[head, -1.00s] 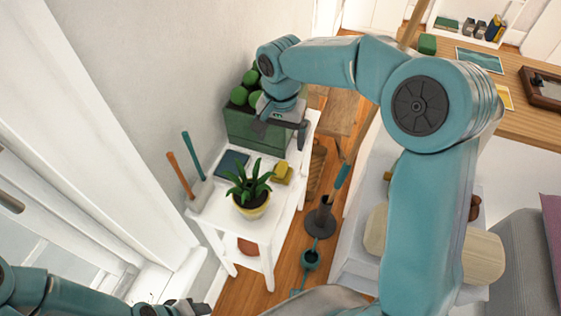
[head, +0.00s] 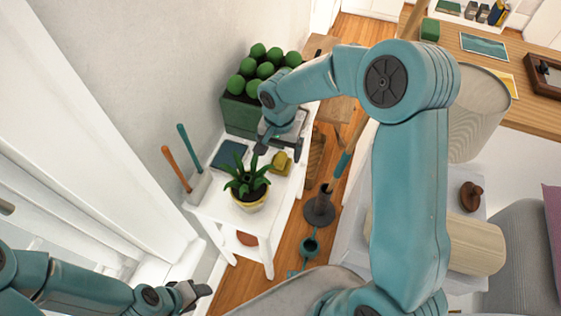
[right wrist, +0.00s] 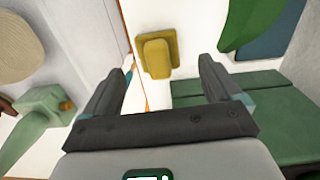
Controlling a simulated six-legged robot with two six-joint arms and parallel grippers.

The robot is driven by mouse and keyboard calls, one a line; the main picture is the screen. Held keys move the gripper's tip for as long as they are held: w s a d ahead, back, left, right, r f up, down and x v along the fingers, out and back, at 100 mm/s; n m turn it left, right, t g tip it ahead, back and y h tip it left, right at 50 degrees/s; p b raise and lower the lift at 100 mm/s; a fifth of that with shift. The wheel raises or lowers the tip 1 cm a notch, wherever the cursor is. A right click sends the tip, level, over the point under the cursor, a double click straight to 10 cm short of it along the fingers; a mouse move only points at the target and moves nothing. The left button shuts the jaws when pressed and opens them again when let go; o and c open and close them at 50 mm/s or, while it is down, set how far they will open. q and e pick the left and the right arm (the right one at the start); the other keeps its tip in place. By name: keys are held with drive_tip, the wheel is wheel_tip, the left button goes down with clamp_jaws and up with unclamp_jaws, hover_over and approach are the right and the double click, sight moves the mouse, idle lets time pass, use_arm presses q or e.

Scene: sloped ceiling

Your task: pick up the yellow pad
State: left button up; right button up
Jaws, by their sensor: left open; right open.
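The yellow pad (head: 280,168) lies on the white side table (head: 211,217), between the potted plant and the green planter. It also shows in the right wrist view (right wrist: 156,54), a blocky yellow thing with a raised part, beyond my fingertips. My right gripper (head: 279,152) is open just over the pad's area. In its wrist view the two fingers (right wrist: 160,78) are spread wide with nothing between them, and the pad lies ahead between their lines. My left gripper (head: 197,291) is open and empty at the lower left, away from the table.
A potted plant (head: 250,190) stands close in front of the pad; its leaf (right wrist: 244,22) shows in the wrist view. A dark blue book (head: 229,155) lies to the left. The green planter (head: 240,116) stands behind. A dark stand (head: 319,210) is on the floor at right.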

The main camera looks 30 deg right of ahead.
sight(280, 159)
drive_tip(key=f, duration=0.4)
drive_tip(key=shift+s, duration=0.25)
drive_tip(key=shift+f, duration=0.45)
drive_tip(key=shift+c, duration=0.3)
drive_tip(key=c, duration=1.1)
drive_tip(key=shift+o, duration=0.2)
drive_tip(key=shift+r, duration=0.1)
wheel_tip(280, 159, up, 20)
drive_tip(key=shift+p, duration=0.45)
